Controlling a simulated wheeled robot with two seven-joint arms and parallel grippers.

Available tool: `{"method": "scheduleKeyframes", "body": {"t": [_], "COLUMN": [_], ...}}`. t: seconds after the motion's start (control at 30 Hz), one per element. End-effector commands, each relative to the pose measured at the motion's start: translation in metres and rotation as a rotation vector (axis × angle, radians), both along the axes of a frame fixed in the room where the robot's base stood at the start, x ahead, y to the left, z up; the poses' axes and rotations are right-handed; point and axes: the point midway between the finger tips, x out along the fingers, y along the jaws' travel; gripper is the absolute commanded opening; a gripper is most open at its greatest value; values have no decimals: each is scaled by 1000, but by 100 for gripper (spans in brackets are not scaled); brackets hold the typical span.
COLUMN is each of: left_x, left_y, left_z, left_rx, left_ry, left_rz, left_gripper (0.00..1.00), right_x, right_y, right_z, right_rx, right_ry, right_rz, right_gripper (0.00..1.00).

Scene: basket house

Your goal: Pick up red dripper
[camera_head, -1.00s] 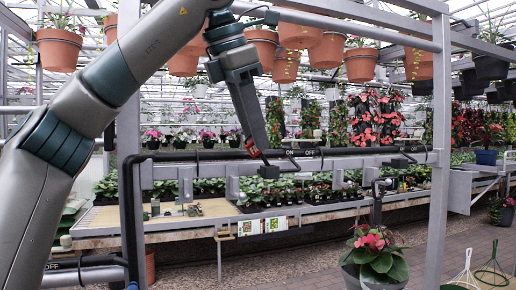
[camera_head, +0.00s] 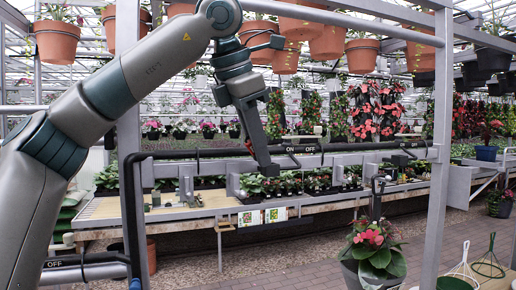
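A small red piece (camera_head: 250,147), which may be the red dripper, shows at the black pipe just left of my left gripper. Only a sliver of it is visible. My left gripper (camera_head: 269,164) points downward in front of the pipe, its tip a little below the red piece. It shows side-on, so I cannot tell whether its fingers are apart or whether it touches the red piece. My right gripper is not in view.
The black pipe (camera_head: 220,153) with ON and OFF labels runs along a grey metal frame (camera_head: 129,90). A bench (camera_head: 100,208) with plants stands behind. Terracotta pots (camera_head: 57,42) hang above. A potted plant (camera_head: 372,250) stands at lower right.

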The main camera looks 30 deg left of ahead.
Motion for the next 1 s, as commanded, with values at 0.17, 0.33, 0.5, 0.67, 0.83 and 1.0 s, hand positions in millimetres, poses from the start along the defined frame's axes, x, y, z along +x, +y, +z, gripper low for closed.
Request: {"method": "scheduleKeyframes", "body": {"t": [0.17,0.33,0.5,0.67,0.83,1.0], "left_x": [0,0,0,0,0,0], "left_y": [0,0,0,-1,-1,-3], "left_z": [0,0,1,6,20,41], "left_rx": [0,0,-1,-1,-1,-2], "left_ry": [0,0,-1,-2,-2,0], "left_rz": [0,0,0,0,-1,-2], "left_gripper": [0,0,0,0,0,0], "right_x": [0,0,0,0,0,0], "right_y": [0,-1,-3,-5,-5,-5], "right_z": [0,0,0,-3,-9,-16], "right_rx": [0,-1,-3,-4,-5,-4], "right_ry": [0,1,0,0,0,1], "right_rz": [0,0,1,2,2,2], "right_gripper": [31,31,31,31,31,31]}}
